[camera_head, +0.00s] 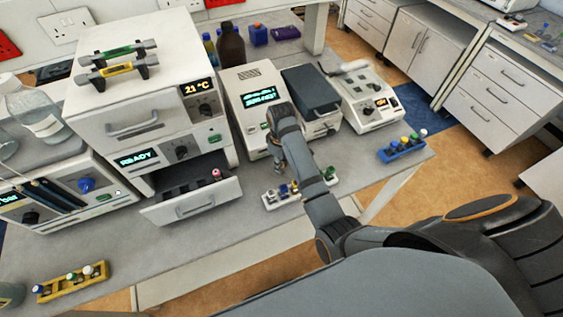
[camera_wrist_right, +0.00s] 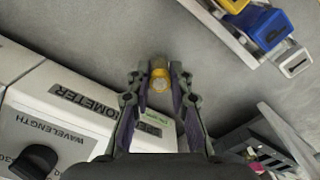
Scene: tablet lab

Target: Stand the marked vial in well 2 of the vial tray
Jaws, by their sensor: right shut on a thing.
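My right gripper (camera_wrist_right: 160,82) is shut on a yellow-topped vial (camera_wrist_right: 159,80), seen nearly end-on between the fingertips. Its mark and tilt cannot be made out. In the head view the gripper (camera_head: 272,172) points down in front of the spectrometer, and my arm hides part of it. A white vial tray (camera_head: 271,204) lies on the bench just below it, with blue-, yellow- and white-topped vials in it. It also shows at the top right of the right wrist view (camera_wrist_right: 235,47), apart from the held vial. The well numbers are not readable. My left gripper is not in view.
The spectrometer (camera_head: 245,88) stands close behind the gripper. An open drawer (camera_head: 195,205) with a pink-topped vial juts out to the left. A blue rack (camera_head: 395,158) stands at the right and a yellow rack (camera_head: 47,297) at the front left. Bare bench lies between.

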